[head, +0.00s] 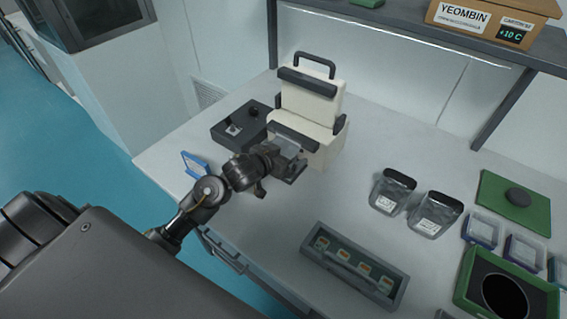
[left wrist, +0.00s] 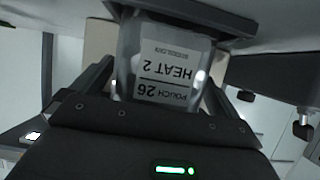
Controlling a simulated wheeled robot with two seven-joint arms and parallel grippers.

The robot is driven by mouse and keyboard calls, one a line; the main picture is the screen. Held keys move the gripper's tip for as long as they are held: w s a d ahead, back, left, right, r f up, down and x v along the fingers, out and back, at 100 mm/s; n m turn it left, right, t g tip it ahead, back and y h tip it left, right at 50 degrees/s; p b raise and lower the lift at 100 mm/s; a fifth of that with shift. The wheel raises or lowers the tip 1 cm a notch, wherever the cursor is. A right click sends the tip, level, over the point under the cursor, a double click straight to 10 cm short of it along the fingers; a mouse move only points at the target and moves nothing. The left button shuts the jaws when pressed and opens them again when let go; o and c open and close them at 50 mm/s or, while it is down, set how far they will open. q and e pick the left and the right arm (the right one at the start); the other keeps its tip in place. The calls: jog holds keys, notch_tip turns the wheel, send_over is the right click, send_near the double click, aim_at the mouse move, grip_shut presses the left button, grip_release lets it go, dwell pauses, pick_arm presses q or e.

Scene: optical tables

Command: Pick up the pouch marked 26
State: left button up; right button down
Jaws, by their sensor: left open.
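The pouch marked 26 (left wrist: 165,62) fills the middle of the left wrist view. It is clear with a dark top strip, and its white label reads "POUCH 26 HEAT 2", upside down in that view. My left gripper (head: 288,166) is open at the front of a cream case in the head view. Its fingers stand on either side of the pouch in the left wrist view, and I cannot tell whether they touch it. In the head view the gripper and wrist hide most of the pouch. My right gripper is not in view.
The cream case (head: 312,98) with a black handle stands just behind the gripper. A dark flat device (head: 232,125) and a blue-framed item (head: 195,163) are to its left. Two dark-topped pouches (head: 391,191) (head: 435,214) and a grey tray (head: 318,228) are to the right.

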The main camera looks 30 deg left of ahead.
pick_arm(q)
jog(key=shift+w+d+f, duration=0.1)
jog(key=shift+w+f, duration=0.1)
jog(key=shift+w, duration=0.3)
jog(key=c, duration=1.2)
jog(key=shift+r, duration=0.2)
